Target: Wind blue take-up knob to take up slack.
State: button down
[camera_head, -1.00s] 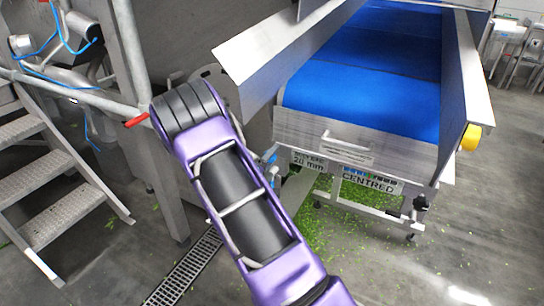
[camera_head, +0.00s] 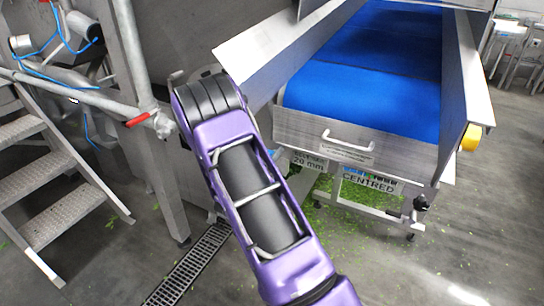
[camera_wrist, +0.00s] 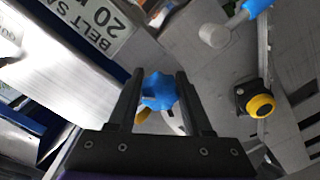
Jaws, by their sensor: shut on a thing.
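The blue take-up knob (camera_wrist: 158,91) is a lobed, star-shaped knob in the middle of the wrist view. My gripper (camera_wrist: 160,76) is shut on it, with one dark finger on each side. In the head view my purple forearm hides the gripper and the held knob. The conveyor's blue belt (camera_head: 360,95) lies between steel side guards. A belt sag sign reading 20 mm (camera_head: 308,162) hangs under its end, partly covered by my arm; it also shows upside down in the wrist view (camera_wrist: 98,22). A sign reading CENTRED (camera_head: 368,183) is beside it.
A black and yellow knob (camera_wrist: 256,101) and a blue-handled lever (camera_wrist: 224,32) are right of my gripper in the wrist view. Metal steps (camera_head: 65,212) and a red-handled pipe valve (camera_head: 138,119) stand left of my arm. Green scraps litter the floor under the conveyor.

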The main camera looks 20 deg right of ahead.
jog(key=shift+s+f, duration=0.1)
dwell(0.3)
jog(key=shift+c, duration=1.6)
grip_release()
jog(key=v, duration=1.7)
jog(key=shift+s+a, duration=0.1)
jog(key=shift+a, duration=0.05)
